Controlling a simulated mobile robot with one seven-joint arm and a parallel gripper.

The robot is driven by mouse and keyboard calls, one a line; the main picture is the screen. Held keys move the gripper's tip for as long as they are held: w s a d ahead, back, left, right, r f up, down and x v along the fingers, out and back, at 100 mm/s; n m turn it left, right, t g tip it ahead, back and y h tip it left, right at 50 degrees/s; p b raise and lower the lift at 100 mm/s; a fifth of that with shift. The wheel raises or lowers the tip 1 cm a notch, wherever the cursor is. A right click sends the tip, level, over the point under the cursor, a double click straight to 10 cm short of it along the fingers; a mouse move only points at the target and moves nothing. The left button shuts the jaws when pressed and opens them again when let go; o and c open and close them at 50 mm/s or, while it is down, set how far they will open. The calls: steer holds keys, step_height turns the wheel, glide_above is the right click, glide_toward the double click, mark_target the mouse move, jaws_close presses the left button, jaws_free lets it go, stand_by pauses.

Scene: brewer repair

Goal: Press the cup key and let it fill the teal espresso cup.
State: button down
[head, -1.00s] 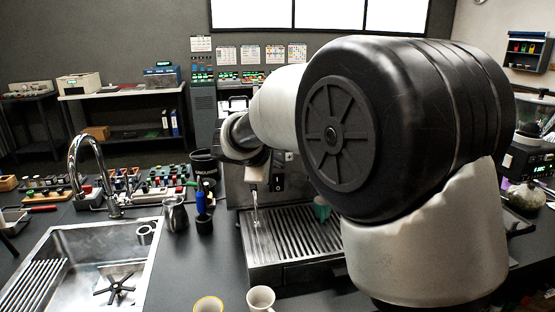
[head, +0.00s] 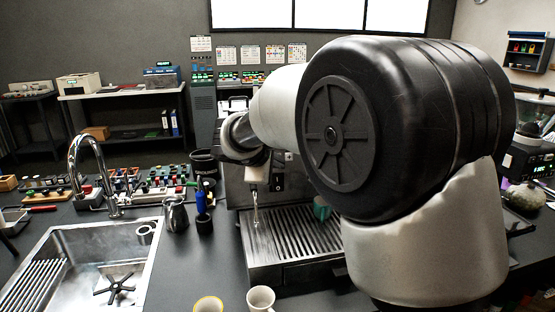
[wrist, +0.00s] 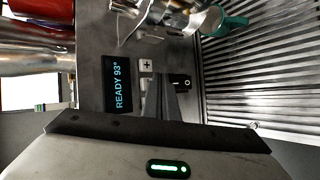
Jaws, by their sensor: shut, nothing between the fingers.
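The espresso machine's front panel fills the middle of the wrist view, turned on its side. Its display (wrist: 118,87) reads "READY 93°". Pale square keys (wrist: 146,65) sit beside the display, one marked with a plus; my fingers partly cover the others. My gripper (wrist: 160,82) is shut and empty, its tips at the keys; I cannot tell whether they touch one. The teal espresso cup (head: 321,208) is on the drip tray, partly hidden by my arm. It also shows in the wrist view (wrist: 234,24), near the metal spout parts.
The ribbed drip tray (head: 287,236) extends in front of the machine. A black rocker switch (wrist: 181,82) is close to my fingers. A steam wand (head: 256,208) hangs at the tray's left. Two mugs (head: 261,299) stand at the front edge. A sink (head: 75,250) is at left.

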stand_by(0.3)
steer(key=shift+w, duration=0.4)
steer(key=shift+w+a, duration=0.15)
steer(key=shift+w, duration=0.3)
stand_by(0.6)
stand_by(0.3)
steer(key=shift+s+b, duration=0.55)
steer(key=shift+s, duration=0.3)
steer(key=shift+s+d+b, duration=0.2)
steer(key=shift+s+b, duration=0.25)
steer(key=shift+s, duration=0.4)
steer(key=shift+s+d+b, duration=0.25)
steer(key=shift+s+b, duration=0.25)
steer(key=shift+s, duration=0.3)
steer(key=shift+s+d+b, duration=0.2)
steer(key=shift+s+b, duration=0.25)
steer(key=shift+s, duration=0.4)
steer(key=shift+d, duration=0.1)
